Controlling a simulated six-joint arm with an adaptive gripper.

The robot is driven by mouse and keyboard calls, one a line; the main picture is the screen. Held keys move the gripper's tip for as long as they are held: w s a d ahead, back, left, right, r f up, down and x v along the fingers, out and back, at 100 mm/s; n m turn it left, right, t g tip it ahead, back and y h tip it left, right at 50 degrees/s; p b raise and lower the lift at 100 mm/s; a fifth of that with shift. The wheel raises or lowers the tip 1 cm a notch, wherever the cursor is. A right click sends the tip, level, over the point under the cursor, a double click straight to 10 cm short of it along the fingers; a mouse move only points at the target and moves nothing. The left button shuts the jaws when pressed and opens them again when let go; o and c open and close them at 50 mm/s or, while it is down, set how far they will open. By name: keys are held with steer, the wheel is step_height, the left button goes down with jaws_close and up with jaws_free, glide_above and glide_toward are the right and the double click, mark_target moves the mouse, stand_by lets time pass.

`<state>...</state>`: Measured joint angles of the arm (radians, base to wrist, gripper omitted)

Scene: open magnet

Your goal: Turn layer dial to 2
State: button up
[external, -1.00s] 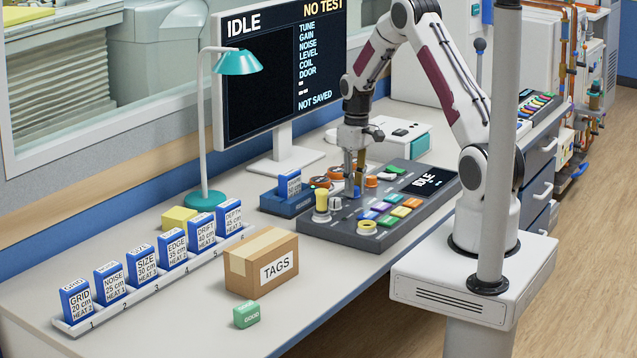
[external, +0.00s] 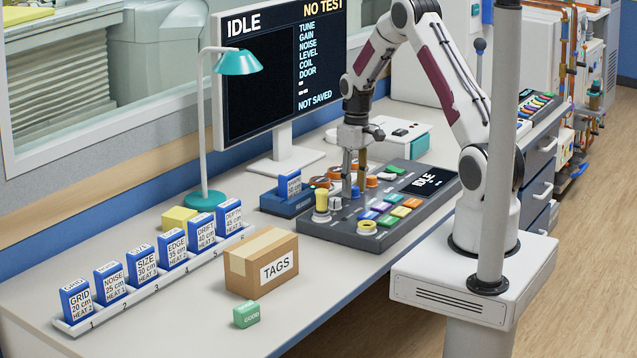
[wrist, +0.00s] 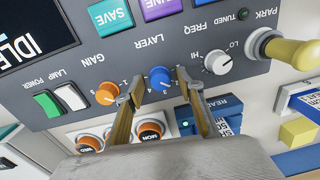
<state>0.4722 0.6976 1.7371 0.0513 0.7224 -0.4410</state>
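The layer dial (wrist: 160,78) is a round blue knob under the upside-down word LAYER in the wrist view. It has a pale pointer mark and small numbers around it; I cannot read for certain which number it points to. My gripper (wrist: 155,87) is open, with one fingertip on each side of the dial. The right fingertip is close to the knob's edge, and a gap shows on the left. In the external view my gripper (external: 355,187) points down over the console (external: 328,232), and its fingers partly hide the dial.
The orange gain dial (wrist: 107,94) is just left of the left finger, and the white frequency knob (wrist: 217,62) is to the right. A yellow-handled park lever (wrist: 290,52) stands up farther right. The card reader (external: 285,204) is beside the console.

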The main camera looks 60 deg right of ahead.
mark_target(355, 187)
steer(key=shift+d+r, duration=0.15)
steer(key=shift+r, duration=3.6)
steer(key=shift+s+a+f+m, duration=0.25)
steer(key=shift+s+f+m, duration=0.05)
steer(key=shift+s, duration=0.2)
steer(key=shift+s+a+f+m, duration=0.2)
steer(key=shift+s+f+m, duration=0.1)
steer(key=shift+s, duration=0.2)
steer(key=s+a+r+n+t, duration=0.2)
steer(key=s+a+r+t, duration=0.3)
steer(key=s+a+r, duration=1.6)
steer(key=shift+s+a+r+t, duration=0.2)
steer(key=shift+s+a+t, duration=0.1)
steer(key=shift+s+a, duration=0.55)
